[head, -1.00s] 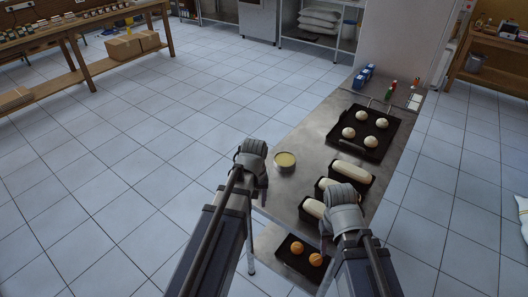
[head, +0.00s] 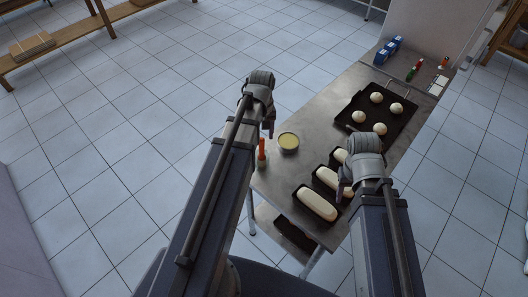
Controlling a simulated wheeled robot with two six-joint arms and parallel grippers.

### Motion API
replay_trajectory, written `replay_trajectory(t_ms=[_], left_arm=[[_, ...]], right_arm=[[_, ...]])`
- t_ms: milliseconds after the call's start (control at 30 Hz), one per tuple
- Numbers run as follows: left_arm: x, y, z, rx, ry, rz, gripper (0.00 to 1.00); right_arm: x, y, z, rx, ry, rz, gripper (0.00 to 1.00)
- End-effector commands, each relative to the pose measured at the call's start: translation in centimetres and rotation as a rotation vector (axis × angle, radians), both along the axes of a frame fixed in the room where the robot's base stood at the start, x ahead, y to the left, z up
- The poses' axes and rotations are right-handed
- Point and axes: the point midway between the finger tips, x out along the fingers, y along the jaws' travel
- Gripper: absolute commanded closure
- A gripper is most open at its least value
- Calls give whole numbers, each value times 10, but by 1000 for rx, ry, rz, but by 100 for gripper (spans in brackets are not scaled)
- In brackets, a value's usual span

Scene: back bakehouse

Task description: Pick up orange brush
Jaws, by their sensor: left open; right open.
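An orange brush (head: 262,149) with a pale lower end shows at the left edge of the steel table (head: 318,138), just right of my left arm. A round tin with pale yellow contents (head: 288,142) is to its right. My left gripper (head: 268,128) is open just above and beyond the brush in the picture, apparently not holding it. Its fingers are partly hidden by its wrist. My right gripper (head: 343,191) is open over the dough loaves, with its fingers partly hidden.
Black loaf tins with pale dough (head: 317,204) fill the table's near right. A black tray (head: 391,104) with several dough balls lies farther back. Blue packets (head: 388,51) and bottles stand at the far end.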

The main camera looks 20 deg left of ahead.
Motion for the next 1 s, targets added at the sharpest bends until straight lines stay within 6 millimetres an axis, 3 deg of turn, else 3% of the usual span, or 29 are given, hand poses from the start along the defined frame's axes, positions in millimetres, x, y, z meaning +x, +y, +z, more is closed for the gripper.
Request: replay_trajectory(t_ms=[300, 633, 1000], left_arm=[[0, 0, -27, 0, 0, 0, 39], [2, 1, -35, 0, 0, 0, 39], [5, 5, -77, 0, 0, 0, 39]], right_arm=[[0, 0, -27, 0, 0, -1, 50], [0, 0, -35, 0, 0, -1, 50], [0, 0, -77, 0, 0, -1, 50]])
